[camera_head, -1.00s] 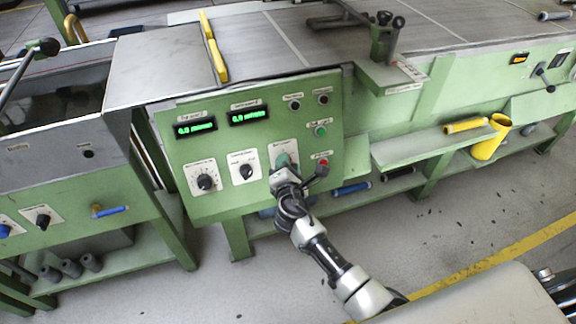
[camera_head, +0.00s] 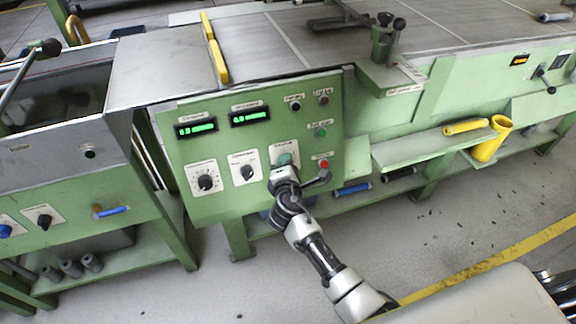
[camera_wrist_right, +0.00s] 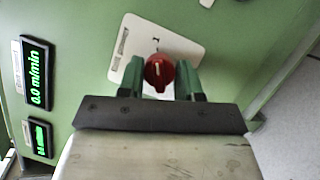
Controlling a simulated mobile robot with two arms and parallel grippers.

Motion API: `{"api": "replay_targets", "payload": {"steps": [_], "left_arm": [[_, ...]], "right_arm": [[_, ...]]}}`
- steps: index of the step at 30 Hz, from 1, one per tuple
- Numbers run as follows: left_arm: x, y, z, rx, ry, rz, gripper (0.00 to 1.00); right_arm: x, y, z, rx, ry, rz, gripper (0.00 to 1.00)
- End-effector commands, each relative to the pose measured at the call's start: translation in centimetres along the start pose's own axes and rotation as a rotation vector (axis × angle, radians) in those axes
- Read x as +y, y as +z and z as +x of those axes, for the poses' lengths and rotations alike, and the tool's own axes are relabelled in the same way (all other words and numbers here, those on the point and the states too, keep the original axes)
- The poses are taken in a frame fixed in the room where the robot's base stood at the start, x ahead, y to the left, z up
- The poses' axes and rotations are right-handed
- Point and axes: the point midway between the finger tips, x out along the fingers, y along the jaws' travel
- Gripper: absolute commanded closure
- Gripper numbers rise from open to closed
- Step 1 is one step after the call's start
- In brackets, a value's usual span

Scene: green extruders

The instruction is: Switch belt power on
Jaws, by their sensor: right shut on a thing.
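The green control panel (camera_head: 225,185) stands at the front of the machine. In the right wrist view a red rotary knob (camera_wrist_right: 159,71) with a pale pointer line sits on a white label plate (camera_wrist_right: 170,38). My right gripper (camera_wrist_right: 173,80) has its green fingers on either side of the knob, shut on it. In the head view the right gripper (camera_head: 285,161) is at the panel's right part and hides the knob and much of its plate. My left gripper is in neither view.
Two green-lit displays (camera_head: 195,129) and two black knobs (camera_head: 205,182) are on the panel's left part. Green (camera_head: 320,132) and red (camera_head: 323,165) buttons lie close to the right of my gripper. A shelf (camera_head: 430,150) projects at the right.

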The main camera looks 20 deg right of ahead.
Motion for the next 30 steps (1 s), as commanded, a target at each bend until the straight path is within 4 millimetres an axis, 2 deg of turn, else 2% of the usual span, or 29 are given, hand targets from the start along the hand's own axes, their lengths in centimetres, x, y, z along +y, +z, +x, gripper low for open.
{"api": "replay_targets", "payload": {"steps": [1,6,13,17,30], "left_arm": [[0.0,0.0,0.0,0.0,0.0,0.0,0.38],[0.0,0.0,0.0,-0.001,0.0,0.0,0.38],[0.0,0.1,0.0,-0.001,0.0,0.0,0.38],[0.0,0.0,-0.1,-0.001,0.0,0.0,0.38],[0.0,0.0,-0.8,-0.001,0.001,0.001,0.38]], "right_arm": [[0.0,0.0,0.0,0.0,0.0,0.003,0.64],[0.0,0.0,0.0,0.0,0.0,0.002,0.41],[0.0,0.0,0.0,0.0,0.001,0.0,0.41],[0.0,0.0,-0.8,0.001,0.001,0.0,0.41],[-0.1,-0.1,-8.9,0.002,-0.002,0.002,0.41]]}}
